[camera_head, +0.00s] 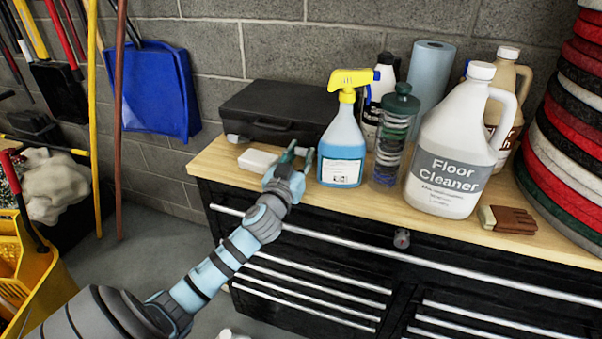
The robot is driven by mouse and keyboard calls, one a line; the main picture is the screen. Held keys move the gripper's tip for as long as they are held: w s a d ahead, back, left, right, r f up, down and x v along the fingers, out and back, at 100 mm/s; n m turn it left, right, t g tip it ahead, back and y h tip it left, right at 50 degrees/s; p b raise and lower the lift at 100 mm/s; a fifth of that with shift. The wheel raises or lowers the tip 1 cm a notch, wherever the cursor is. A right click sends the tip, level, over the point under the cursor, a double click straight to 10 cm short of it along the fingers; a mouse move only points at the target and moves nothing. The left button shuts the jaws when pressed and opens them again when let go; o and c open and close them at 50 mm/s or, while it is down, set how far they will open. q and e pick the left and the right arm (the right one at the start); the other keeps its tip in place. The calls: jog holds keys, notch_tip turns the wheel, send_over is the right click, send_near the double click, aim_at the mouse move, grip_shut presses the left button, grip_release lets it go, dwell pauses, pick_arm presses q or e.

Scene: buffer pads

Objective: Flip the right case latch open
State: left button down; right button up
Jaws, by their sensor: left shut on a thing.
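A dark hard case (290,105) lies closed on the wooden top of the tool cabinet, against the block wall. Its handle shows on the front face, and a small pale piece (236,139) shows near its left front corner. My left gripper (298,156) is at the right part of the case's front, just left of the spray bottle. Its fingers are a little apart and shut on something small. They cover the place of the right case latch, so the latch itself is hidden. My right gripper is not in view.
A spray bottle (342,145) with blue liquid stands close to the right of my left gripper. A white block (258,160) lies to its left.

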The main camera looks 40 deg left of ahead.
pick_arm(q)
jog(key=shift+f, duration=0.15)
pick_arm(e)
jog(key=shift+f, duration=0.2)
pick_arm(q)
jog(key=c, duration=1.2)
grip_release()
jog(key=shift+c, duration=0.2)
jog(key=r+v, duration=0.1)
jog(key=v, duration=1)
jog(key=shift+s+d+f, duration=0.2)
jog(key=shift+s+f, duration=0.2)
jog(key=shift+f, duration=0.05)
